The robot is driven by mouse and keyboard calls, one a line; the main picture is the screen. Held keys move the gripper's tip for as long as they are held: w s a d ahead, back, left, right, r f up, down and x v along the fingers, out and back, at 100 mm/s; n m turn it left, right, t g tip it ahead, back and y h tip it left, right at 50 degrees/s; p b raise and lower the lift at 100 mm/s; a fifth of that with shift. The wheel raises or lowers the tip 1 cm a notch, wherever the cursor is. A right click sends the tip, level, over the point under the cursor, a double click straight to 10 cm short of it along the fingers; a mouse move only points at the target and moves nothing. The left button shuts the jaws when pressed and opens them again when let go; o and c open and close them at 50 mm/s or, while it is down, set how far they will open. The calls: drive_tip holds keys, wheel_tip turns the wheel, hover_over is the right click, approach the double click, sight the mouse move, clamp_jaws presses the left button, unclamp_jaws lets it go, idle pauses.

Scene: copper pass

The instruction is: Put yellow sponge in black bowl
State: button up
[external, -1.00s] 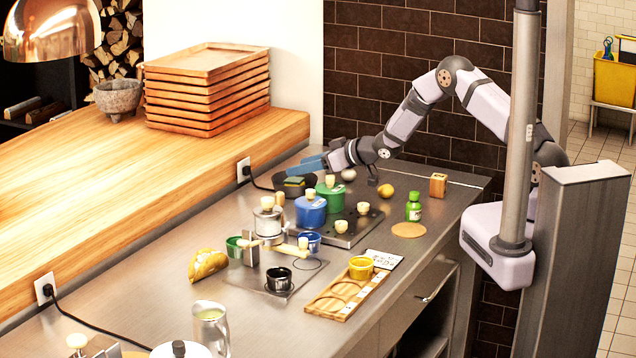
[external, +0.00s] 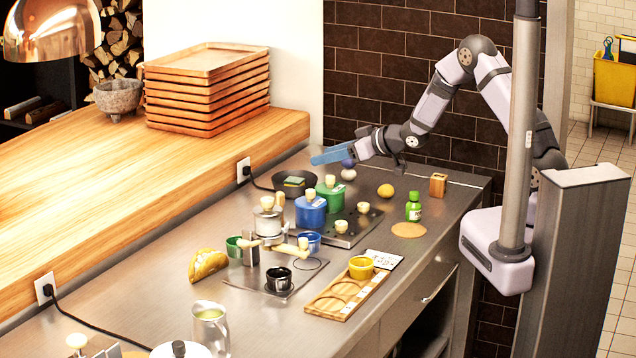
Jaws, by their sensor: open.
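The yellow sponge (external: 293,182), with a dark green upper face, lies inside the black bowl (external: 312,181) at the back of the steel counter. My gripper (external: 318,158) has blue fingers and is open and empty. It is above and to the right of the bowl, apart from the sponge. The lower part of the sponge is partly hidden by the bowl's rim and the blue pot.
A green pot (external: 331,197) and a blue pot (external: 310,211) stand just in front of the bowl. A garlic bulb (external: 348,174), a lemon (external: 386,191) and a green bottle (external: 413,207) stand to the right. Stacked wooden trays (external: 206,90) are on the raised wooden ledge.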

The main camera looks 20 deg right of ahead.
drive_tip(key=shift+b+v, duration=0.35)
drive_tip(key=shift+v, duration=1.8)
drive_tip(key=s+d+f+m+g+h, duration=0.1)
drive_tip(key=s+d+m+h, duration=0.15)
drive_tip(key=d, duration=0.45)
drive_tip(key=s+d+f+m+g+h, duration=0.1)
drive_tip(key=s+d+f+h, duration=0.15)
drive_tip(key=d, duration=0.45)
drive_tip(key=s+d+f+m+h, duration=0.1)
drive_tip(key=s+d+m+h, duration=0.1)
drive_tip(key=d+h, duration=0.35)
drive_tip(key=s+d+m+g, duration=0.1)
drive_tip(key=s+d+g, duration=0.2)
drive_tip(key=s, duration=0.8)
drive_tip(key=s+d+f+m+g, duration=0.1)
drive_tip(key=s+d+g, duration=0.3)
drive_tip(key=s, duration=0.8)
drive_tip(key=shift+d+f+m+g+y, duration=0.25)
drive_tip(key=shift+d+m+y, duration=0.2)
drive_tip(key=shift+d+m, duration=0.35)
